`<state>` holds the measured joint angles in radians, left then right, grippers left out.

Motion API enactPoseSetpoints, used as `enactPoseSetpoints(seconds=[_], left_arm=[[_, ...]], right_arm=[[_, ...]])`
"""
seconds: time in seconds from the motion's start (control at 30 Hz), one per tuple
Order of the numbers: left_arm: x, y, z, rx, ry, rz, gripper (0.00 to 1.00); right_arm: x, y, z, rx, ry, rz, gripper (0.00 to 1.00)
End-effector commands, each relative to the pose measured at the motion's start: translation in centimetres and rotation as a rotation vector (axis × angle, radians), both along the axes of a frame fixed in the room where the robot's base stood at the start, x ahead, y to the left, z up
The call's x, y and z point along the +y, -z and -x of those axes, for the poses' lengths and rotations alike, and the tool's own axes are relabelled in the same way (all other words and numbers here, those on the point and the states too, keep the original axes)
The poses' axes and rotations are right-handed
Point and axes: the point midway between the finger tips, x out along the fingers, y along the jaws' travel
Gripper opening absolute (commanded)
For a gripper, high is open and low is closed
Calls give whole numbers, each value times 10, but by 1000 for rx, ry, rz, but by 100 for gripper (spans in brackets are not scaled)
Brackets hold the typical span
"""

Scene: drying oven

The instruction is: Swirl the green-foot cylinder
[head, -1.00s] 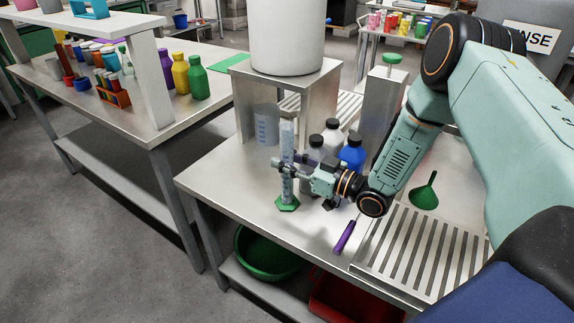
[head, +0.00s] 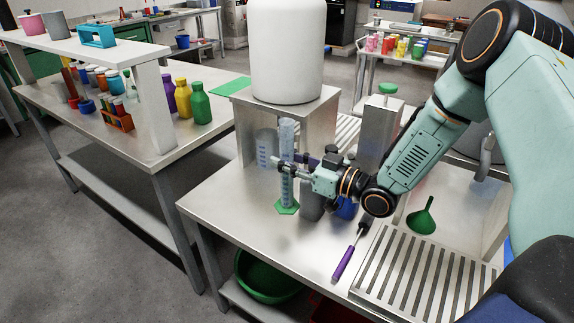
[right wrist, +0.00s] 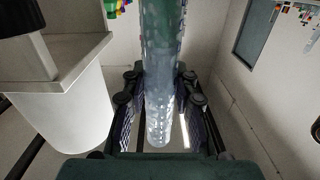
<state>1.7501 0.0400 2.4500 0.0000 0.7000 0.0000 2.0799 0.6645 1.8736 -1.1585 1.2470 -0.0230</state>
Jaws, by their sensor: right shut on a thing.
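The green-foot cylinder (head: 287,188) is a tall, clear graduated cylinder with a green hexagonal foot (head: 287,208), near the front left of the steel table. It looks close to upright. My right gripper (head: 287,165) is shut on its upper body, reaching in from the right. In the right wrist view the cylinder (right wrist: 160,70) runs between the two fingers (right wrist: 158,105). I cannot tell whether the foot touches the table or is just above it. My left gripper is not in view.
A grey bottle (head: 312,207) and a blue bottle (head: 346,209) stand partly hidden behind my right gripper. A beaker (head: 266,147) is behind the cylinder, under the white tank (head: 288,55). A purple-handled tool (head: 344,264) and green funnel (head: 422,216) are to the right. The front left is clear.

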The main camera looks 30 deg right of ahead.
Motion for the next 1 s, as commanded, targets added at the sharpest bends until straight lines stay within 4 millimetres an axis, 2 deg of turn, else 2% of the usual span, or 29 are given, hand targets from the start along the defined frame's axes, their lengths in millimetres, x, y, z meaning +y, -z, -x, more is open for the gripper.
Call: enactPoseSetpoints(seconds=[0.27,0.73,1.0], left_arm=[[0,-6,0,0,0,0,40],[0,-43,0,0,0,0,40],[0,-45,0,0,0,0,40]], right_arm=[[0,-15,0,-2,0,0,0],[0,-54,0,-1,0,-1,0],[0,-56,0,-1,0,-1,0]])
